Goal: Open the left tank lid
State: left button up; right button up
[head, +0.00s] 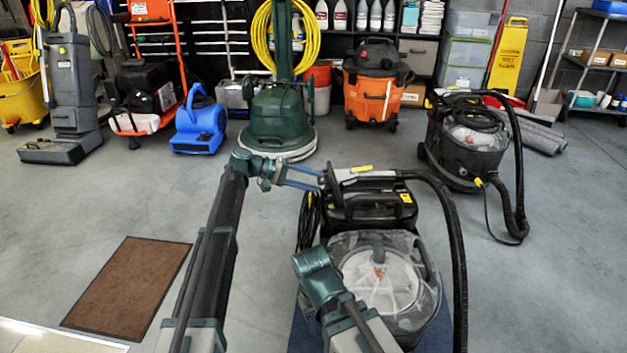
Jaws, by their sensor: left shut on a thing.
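The machine stands on the floor ahead of me, with a black rear body (372,208) and a clear-domed front tank (385,275). A black handle-like bar (385,176) with a yellow tab crosses its top. My left gripper (318,180) reaches in from the left. Its blue fingers are shut on the dark upright piece (334,190) at the rear body's left end, which seems to be the left tank lid's edge. I cannot tell how far it is raised. My right arm's teal wrist is in front of the clear tank's left side; its fingers are hidden.
A black hose (455,240) loops down the machine's right side. A brown mat (130,285) lies on the floor at left. A second black vacuum (467,140) stands at right. A green floor machine (282,115) and an orange vacuum (373,85) stand behind. Floor on both sides is mostly clear.

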pick_arm(q)
jog(key=p+v, duration=0.4)
jog(key=v, duration=0.9)
jog(key=shift+a+p, duration=0.3)
jog(key=shift+a, duration=0.05)
jog(key=shift+r, duration=0.15)
